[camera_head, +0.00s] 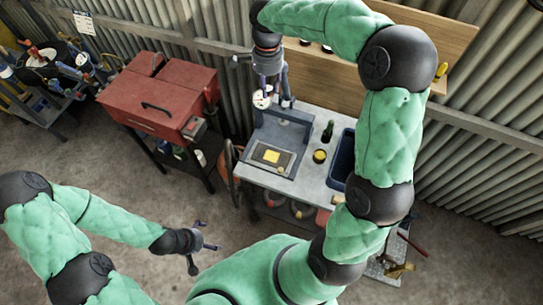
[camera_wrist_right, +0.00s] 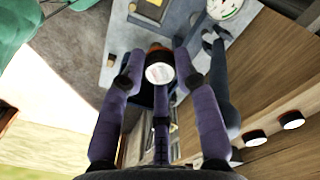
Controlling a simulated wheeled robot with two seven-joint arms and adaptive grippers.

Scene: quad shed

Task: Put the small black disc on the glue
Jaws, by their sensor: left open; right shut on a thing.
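My right gripper (camera_head: 266,88) is above the back left of the workbench, near the wall. In the right wrist view its purple fingers (camera_wrist_right: 158,68) are shut on a small disc (camera_wrist_right: 160,73) with a pale face and a dark, orange-edged rim. A yellow patch, apparently the glue (camera_head: 271,156), lies on a dark plate on the bench, below the gripper and apart from the disc. The plate also shows at the top of the right wrist view (camera_wrist_right: 151,11). My left gripper (camera_head: 205,240) is open and empty over the floor, left of the bench.
A grey fixture (camera_head: 285,122) stands behind the plate; a white dial (camera_head: 262,100) shows near the right gripper. A dark bottle (camera_head: 328,131), a yellow-topped can (camera_head: 319,156) and a blue bin (camera_head: 343,157) are to the right. Similar discs (camera_wrist_right: 291,120) sit on the wooden board.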

